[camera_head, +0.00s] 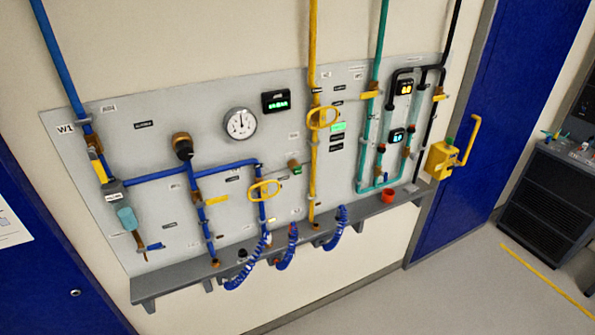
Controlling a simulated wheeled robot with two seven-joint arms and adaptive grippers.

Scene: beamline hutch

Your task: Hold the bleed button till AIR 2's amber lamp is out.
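A grey wall panel (85,180) carries the pipework, with a "W1" label at its upper left. Most labels are too small to read, so I cannot tell which part is AIR 2. A small brownish knob or button (293,164) sits mid-panel, beside a small green-lit piece (297,171). A larger dark knob with an orange-brown top (182,146) stands out left of the round gauge (240,124). I cannot tell which is the bleed button, and I make out no clearly lit amber lamp. Neither of my grippers is in view.
Yellow ring handles (265,190) and yellow levers stick out from the pipes. Coiled blue hoses (286,250) hang at the grey shelf (175,282), which bears a red cup (388,197). Blue doors (460,150) flank the panel. The floor (430,290) in front looks clear.

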